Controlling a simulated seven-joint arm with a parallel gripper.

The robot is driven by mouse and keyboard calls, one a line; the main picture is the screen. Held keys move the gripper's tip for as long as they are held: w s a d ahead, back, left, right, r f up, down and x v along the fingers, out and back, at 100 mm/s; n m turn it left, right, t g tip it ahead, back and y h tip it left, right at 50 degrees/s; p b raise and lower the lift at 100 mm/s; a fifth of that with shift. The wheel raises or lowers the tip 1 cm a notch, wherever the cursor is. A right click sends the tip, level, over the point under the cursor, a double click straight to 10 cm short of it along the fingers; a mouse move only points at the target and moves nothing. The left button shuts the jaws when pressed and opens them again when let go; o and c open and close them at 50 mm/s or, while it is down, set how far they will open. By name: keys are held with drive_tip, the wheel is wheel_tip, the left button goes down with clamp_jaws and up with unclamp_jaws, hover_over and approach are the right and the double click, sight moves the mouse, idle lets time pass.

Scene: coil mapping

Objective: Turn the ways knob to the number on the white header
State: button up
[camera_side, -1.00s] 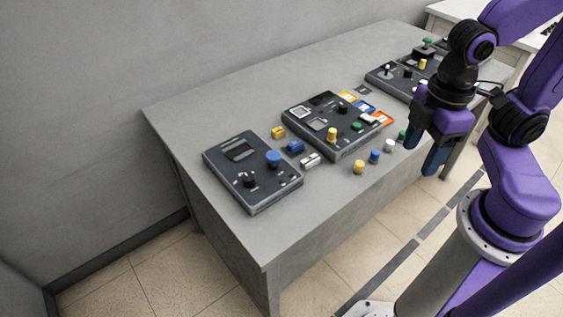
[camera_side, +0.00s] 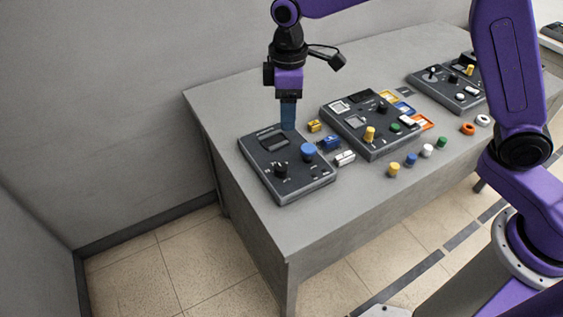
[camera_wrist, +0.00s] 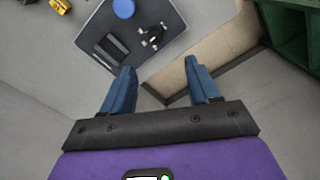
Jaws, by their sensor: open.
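The left dark panel (camera_side: 262,160) lies on the table and carries a black knob (camera_side: 281,171) and a large blue knob (camera_side: 308,151). In the wrist view the black knob (camera_wrist: 152,36) has white marks around it, and the blue knob (camera_wrist: 124,8) is at the top edge. I cannot read which knob is labelled ways. A small white block (camera_side: 345,158), probably the white header, lies right of the panel; its number is not legible. My gripper (camera_side: 288,126) points down above the panel's far edge, apart from both knobs. Its blue fingers (camera_wrist: 160,76) are open and empty.
A yellow block (camera_side: 314,126) and a blue block (camera_side: 330,143) lie beside the white one. A middle panel (camera_side: 365,145) and another panel at the far right carry more knobs. Several loose coloured caps stand near the front edge. The table's left front corner is clear.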

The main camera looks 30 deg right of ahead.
sight(281, 166)
drive_tip(key=f, duration=0.6)
drive_tip(key=w+f, duration=0.1)
drive_tip(key=f, duration=1.1)
drive_tip(key=shift+w+a, duration=0.2)
drive_tip(key=shift+w, duration=0.15)
drive_tip(key=c, duration=1)
